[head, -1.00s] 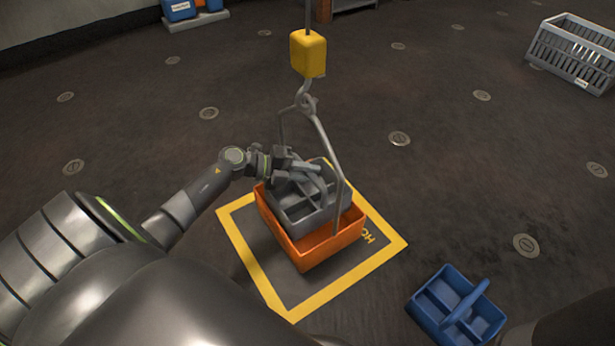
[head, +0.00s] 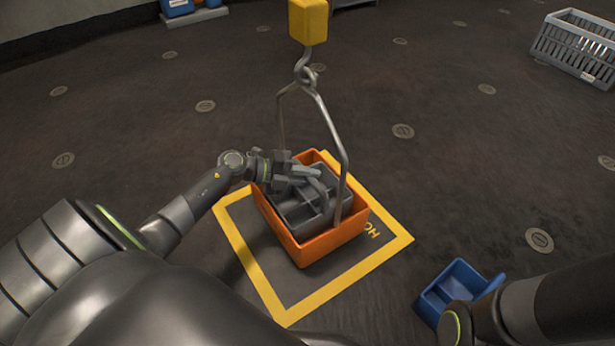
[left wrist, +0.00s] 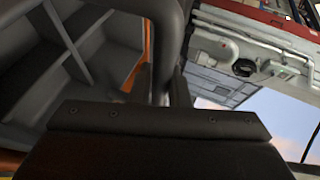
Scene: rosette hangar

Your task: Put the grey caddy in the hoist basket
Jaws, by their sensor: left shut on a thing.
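The grey caddy (head: 296,214), with open compartments and a handle, is inside the orange hoist basket (head: 318,249) in the head view. It sits low between the basket's walls; whether it touches the basket floor is hidden. My left gripper (head: 308,174) reaches in from the left and is shut on the caddy's handle. In the left wrist view, the grey caddy's compartments (left wrist: 105,62) fill the left side, with the handle between the fingers. My right arm shows at lower right in the head view, but its gripper is not visible.
The basket's metal bail hangs from a hook below a yellow hoist block (head: 308,22). A yellow floor square (head: 345,283) surrounds the basket. A blue caddy (head: 458,283) lies at lower right, partly behind my right arm. A grey crate (head: 577,48) stands at far right.

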